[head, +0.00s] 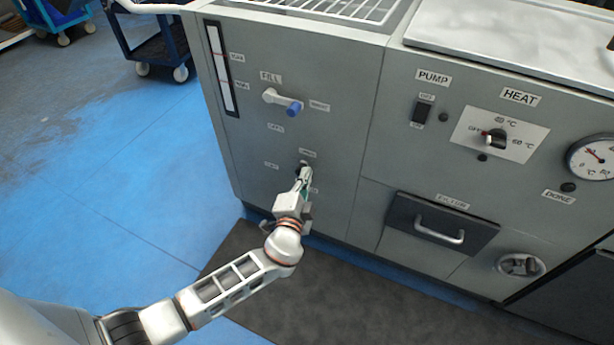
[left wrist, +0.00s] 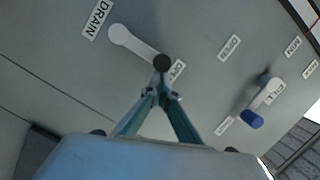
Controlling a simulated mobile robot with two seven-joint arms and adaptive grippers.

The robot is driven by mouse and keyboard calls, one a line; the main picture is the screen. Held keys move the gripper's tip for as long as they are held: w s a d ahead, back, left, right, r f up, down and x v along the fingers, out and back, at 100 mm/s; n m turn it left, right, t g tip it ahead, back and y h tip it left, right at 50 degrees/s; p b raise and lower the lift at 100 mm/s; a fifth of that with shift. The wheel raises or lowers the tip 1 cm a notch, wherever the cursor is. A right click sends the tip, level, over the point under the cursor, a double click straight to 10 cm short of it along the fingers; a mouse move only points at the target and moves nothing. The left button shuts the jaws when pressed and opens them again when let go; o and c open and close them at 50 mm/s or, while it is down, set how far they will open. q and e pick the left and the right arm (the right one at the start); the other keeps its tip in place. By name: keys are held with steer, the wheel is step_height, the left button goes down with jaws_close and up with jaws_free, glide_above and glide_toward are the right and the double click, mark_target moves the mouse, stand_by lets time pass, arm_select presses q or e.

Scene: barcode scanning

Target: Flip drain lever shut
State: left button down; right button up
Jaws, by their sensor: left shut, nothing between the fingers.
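The drain lever (left wrist: 138,46) is a pale arm with a round pivot and a black knob (left wrist: 162,62) in the left wrist view, beside the DRAIN label (left wrist: 97,19). The knob is next to a small, partly hidden label. My left gripper (left wrist: 161,92) is shut and empty, its fingertips just below the knob; I cannot tell whether they touch. In the head view the left gripper (head: 305,174) is at the cabinet's front panel and hides most of the drain lever. My right gripper is not in view.
The fill lever (head: 282,101) with a blue knob sits above the drain lever on the grey cabinet (head: 330,60). A drawer handle (head: 438,232) sticks out at the right. A dark mat (head: 300,300) lies in front. Blue floor at left is clear, with carts behind.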

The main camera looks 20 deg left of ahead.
arm_select(q)
steer(key=a+n, duration=0.2)
steer(key=shift+a+f+b, duration=0.1)
steer(key=shift+a+b, duration=0.25)
steer(key=a+f+n+g+h+p, duration=0.1)
steer(key=a+f+n+h+p, duration=0.1)
steer(key=a+f+n+h, duration=0.3)
steer(key=shift+w+a+f+n+p, duration=0.3)
steer(key=shift+a+f+n, duration=0.55)
steer(key=shift+a+n, duration=1.95)
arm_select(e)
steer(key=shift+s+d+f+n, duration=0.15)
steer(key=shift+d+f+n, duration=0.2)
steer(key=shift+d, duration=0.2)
